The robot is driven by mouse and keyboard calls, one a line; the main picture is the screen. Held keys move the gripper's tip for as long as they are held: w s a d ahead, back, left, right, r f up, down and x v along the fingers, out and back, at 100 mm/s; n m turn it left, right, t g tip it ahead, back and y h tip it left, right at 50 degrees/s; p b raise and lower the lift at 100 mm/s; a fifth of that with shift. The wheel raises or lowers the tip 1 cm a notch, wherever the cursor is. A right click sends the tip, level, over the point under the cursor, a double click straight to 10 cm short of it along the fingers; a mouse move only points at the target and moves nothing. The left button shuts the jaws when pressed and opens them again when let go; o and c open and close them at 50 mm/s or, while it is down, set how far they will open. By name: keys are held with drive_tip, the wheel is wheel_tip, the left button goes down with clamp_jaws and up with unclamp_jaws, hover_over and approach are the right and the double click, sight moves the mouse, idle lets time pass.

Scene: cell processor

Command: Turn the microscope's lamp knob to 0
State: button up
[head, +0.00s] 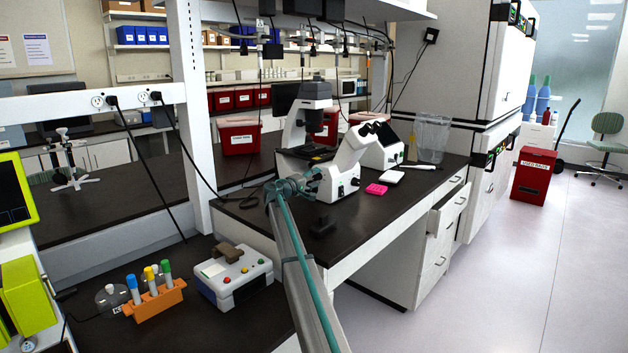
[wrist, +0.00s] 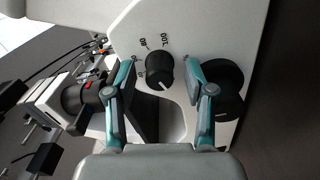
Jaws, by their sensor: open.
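The white microscope (head: 345,172) stands on the black bench in the head view, its eyepieces tilted up to the right. In the wrist view its white side panel (wrist: 205,35) fills the upper middle. My gripper (wrist: 160,78) is open, one teal finger on each side of the knob. I cannot tell whether either touches it. In the head view my gripper (head: 291,187) is at the microscope's left side, and the knob is hidden.
A larger black knob (wrist: 222,85) sits close to the right finger in the wrist view. A pink block (head: 376,189) lies right of the microscope. A small dark block (head: 322,227) lies in front. An orange tube rack (head: 155,300) and a white-blue device (head: 233,275) stand front left.

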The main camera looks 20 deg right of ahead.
drive_tip(key=v, duration=1.2)
drive_tip(key=shift+r, duration=0.1)
